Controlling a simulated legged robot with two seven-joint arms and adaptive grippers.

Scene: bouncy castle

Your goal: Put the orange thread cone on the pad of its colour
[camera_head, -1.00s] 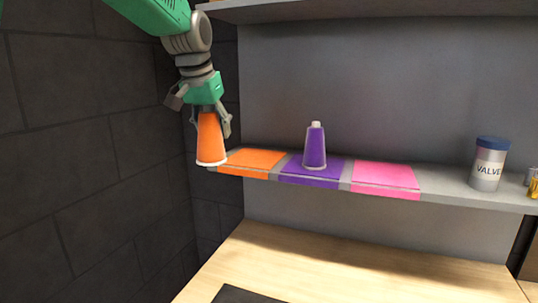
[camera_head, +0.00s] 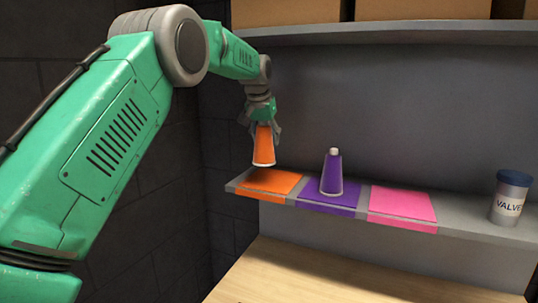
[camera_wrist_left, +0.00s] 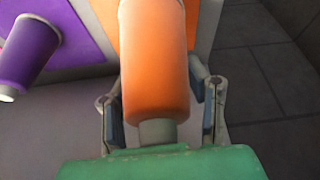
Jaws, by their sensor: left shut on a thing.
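The orange thread cone (camera_head: 264,146) hangs upright in my left gripper (camera_head: 263,124), which is shut on its upper part. Its white base rim is at about the far edge of the orange pad (camera_head: 270,180) in the head view; a gap below the cone is hard to judge. In the left wrist view the cone (camera_wrist_left: 155,60) stands between the two fingers (camera_wrist_left: 160,112). A purple thread cone (camera_head: 332,174) stands upright on the purple pad (camera_head: 326,195). The pink pad (camera_head: 402,205) is bare. My right gripper is not in view.
The pads lie on a grey shelf (camera_head: 460,227) with a dark wall at its left. A VALVE jar (camera_head: 510,198) with a blue lid stands at the right. An upper shelf (camera_head: 390,32) with boxes runs above. A wooden surface (camera_head: 300,275) lies below.

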